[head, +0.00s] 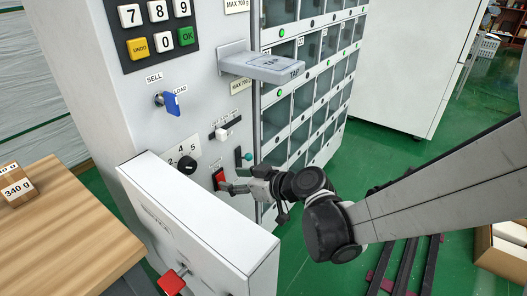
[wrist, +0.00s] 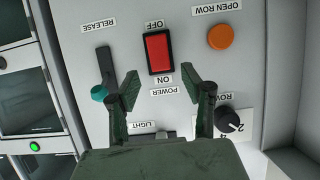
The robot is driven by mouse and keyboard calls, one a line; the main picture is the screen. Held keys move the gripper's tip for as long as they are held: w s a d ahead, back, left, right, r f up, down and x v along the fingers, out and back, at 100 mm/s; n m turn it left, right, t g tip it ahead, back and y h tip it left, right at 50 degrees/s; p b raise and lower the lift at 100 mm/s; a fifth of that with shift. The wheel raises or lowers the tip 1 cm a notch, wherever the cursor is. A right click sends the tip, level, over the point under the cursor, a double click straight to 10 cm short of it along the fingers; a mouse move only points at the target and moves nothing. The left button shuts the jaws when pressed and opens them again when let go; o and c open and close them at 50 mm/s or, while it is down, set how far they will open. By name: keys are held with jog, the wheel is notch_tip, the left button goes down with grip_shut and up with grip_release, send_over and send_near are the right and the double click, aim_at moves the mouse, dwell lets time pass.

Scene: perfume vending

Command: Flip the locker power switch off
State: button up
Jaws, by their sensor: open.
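The power switch is a red rocker in a black frame on the grey panel. In the wrist view the power switch (wrist: 158,53) is upper centre, with OFF lettered above it, and ON and POWER below it, all upside down. In the head view the power switch (head: 219,178) is low on the panel, just left of my fingertips. My gripper (wrist: 161,86) is open and empty, its two fingers spread below the rocker's ON end in the wrist view. In the head view my gripper (head: 229,187) is close to the switch; whether it touches cannot be told.
The release lever (wrist: 99,93), with a teal knob, is beside my left finger in the wrist view. An orange button (wrist: 221,37) and the row dial (wrist: 228,119) lie to the right.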

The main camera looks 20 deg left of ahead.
aim_at(221, 178)
jog(key=shift+b+x, duration=0.5)
jog(key=shift+x, duration=1.65)
